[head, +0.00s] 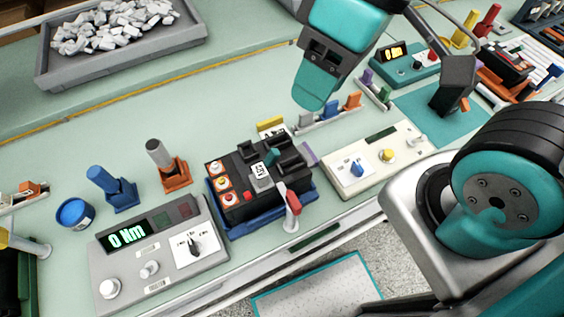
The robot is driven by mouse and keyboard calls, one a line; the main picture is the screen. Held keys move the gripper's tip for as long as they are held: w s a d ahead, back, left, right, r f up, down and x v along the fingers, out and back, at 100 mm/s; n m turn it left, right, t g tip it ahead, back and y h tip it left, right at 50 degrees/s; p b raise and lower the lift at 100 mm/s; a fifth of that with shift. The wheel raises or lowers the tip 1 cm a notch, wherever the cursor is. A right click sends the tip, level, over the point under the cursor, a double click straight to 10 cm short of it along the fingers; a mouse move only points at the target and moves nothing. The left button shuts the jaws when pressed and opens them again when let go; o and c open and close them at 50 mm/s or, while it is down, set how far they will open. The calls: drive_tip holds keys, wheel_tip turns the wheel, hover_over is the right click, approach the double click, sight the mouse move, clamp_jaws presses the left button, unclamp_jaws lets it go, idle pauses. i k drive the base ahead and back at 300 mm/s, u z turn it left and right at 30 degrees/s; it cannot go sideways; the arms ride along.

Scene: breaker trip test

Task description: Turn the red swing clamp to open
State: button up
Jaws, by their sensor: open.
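The red swing clamp (294,203) is a short red arm on a pale post. It stands at the front right edge of a blue holder (244,228). In the holder sits a black breaker (232,168) with orange and white terminals at its left end and a small teal lever (272,157) on top. The red arm lies close to the breaker's front right edge; I cannot tell whether it touches. My teal and dark grey gripper (316,98) hangs behind and above the breaker, apart from the clamp. It is open, and nothing shows in it.
A grey torque meter (128,258) reading 0 Nm stands left of the breaker. Blue (118,193) and orange (174,175) tool holders and a blue tub (74,213) are at left. A grey tray (60,78) of pale pieces lies behind.

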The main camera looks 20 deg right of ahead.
sight(294, 206)
drive_tip(key=z, duration=1.4)
drive_tip(key=k, duration=1.2)
drive_tip(key=u, duration=1.5)
